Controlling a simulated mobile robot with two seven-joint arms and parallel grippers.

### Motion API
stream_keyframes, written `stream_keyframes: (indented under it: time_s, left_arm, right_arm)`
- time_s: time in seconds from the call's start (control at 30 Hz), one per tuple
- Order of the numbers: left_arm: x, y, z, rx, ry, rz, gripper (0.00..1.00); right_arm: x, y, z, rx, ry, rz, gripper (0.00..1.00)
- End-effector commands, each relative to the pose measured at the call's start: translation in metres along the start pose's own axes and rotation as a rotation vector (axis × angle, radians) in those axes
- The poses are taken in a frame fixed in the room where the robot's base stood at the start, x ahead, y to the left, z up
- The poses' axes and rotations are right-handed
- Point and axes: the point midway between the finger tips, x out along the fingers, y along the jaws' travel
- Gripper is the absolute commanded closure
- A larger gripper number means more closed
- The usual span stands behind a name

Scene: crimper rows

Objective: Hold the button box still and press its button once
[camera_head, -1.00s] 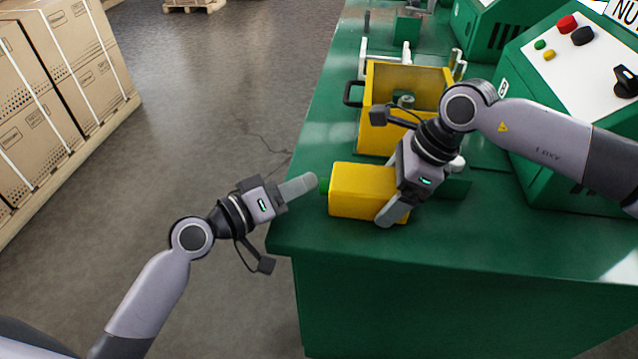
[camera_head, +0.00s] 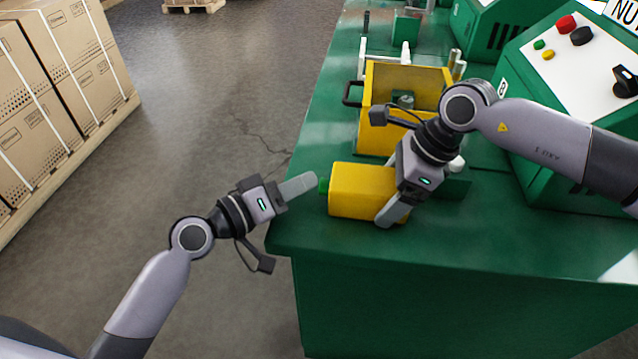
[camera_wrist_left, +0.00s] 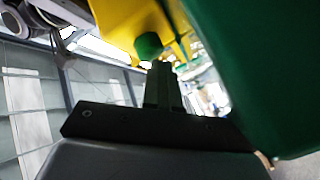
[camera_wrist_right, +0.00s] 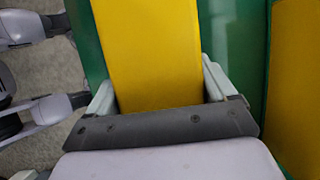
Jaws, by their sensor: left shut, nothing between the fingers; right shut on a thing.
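The yellow button box (camera_head: 358,190) lies on the green table near its left front corner. Its green button (camera_head: 324,187) faces left, toward my left gripper. My right gripper (camera_head: 388,214) is shut on the box, one finger along each side, as the right wrist view shows with the box (camera_wrist_right: 150,55) between the fingers. My left gripper (camera_head: 312,180) is shut and empty, its fingertips at the button, touching it or almost so. In the left wrist view the button (camera_wrist_left: 148,46) is just beyond the fingertips. I cannot tell whether the button is pressed in.
A yellow open fixture (camera_head: 385,135) with a black handle stands behind the box. A green control console (camera_head: 560,120) with knobs is at the right. The green table (camera_head: 420,245) is bare in front. Stacked cartons (camera_head: 60,90) stand at the far left.

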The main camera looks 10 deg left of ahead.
Motion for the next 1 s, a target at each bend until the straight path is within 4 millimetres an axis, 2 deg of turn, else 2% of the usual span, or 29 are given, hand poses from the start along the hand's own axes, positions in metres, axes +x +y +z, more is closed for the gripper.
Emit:
stream_keyframes:
  time_s: [0.03, 0.5, 1.0]
  left_arm:
    - [0.003, 0.006, 0.011, -0.021, -0.024, 0.019, 1.0]
    - [-0.005, 0.0, 0.012, -0.025, -0.029, 0.014, 1.0]
    - [-0.036, -0.025, -0.016, -0.011, -0.02, 0.009, 1.0]
  right_arm:
    - [0.0, 0.0, 0.001, -0.001, -0.002, -0.001, 0.52]
    - [0.0, -0.001, 0.0, 0.001, -0.001, -0.002, 0.52]
    - [-0.001, -0.001, 0.0, 0.001, -0.001, -0.002, 0.52]
